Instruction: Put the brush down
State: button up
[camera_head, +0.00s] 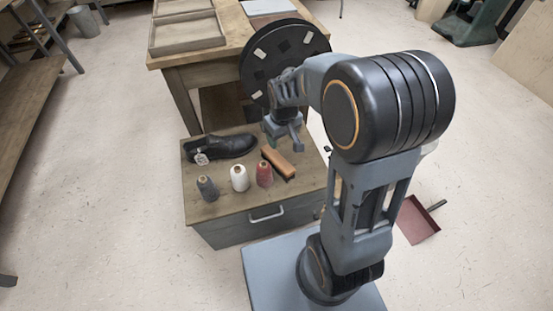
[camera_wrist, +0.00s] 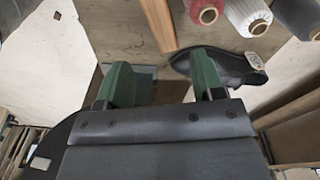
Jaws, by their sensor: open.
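The brush (camera_head: 278,160), with an orange-brown wooden back and dark bristles, lies on the wooden cabinet top (camera_head: 222,206), near its right side. My gripper (camera_head: 289,142) is over the far right part of the cabinet, just beyond the brush. In the wrist view the two green fingers of my gripper (camera_wrist: 162,76) are spread apart with nothing between them. The brush (camera_wrist: 159,24) shows there at the top edge, partly cut off, apart from the fingers.
A black shoe (camera_head: 222,148) with a tag lies left of the brush. A workbench with trays (camera_head: 187,32) is behind. A red dustpan (camera_head: 417,220) lies on the floor at right.

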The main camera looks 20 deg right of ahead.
jog(key=n, duration=0.1)
send_over(277, 158)
notch_tip(277, 158, down, 6)
jog(key=shift+g, duration=0.4)
jog(key=f+b, duration=0.1)
jog(key=f, duration=0.6)
jog(key=shift+s+b, duration=0.2)
jog(key=shift+b, duration=0.1)
jog(key=shift+w+d+f+b, duration=0.1)
jog(key=shift+f+b, duration=0.55)
jog(key=shift+f, duration=1)
jog(key=shift+w+f+b, duration=0.1)
jog(key=shift+f+b, duration=0.55)
jog(key=shift+f, duration=1)
jog(key=shift+r, duration=0.1)
jog(key=c, duration=0.8)
jog(key=shift+r, duration=0.1)
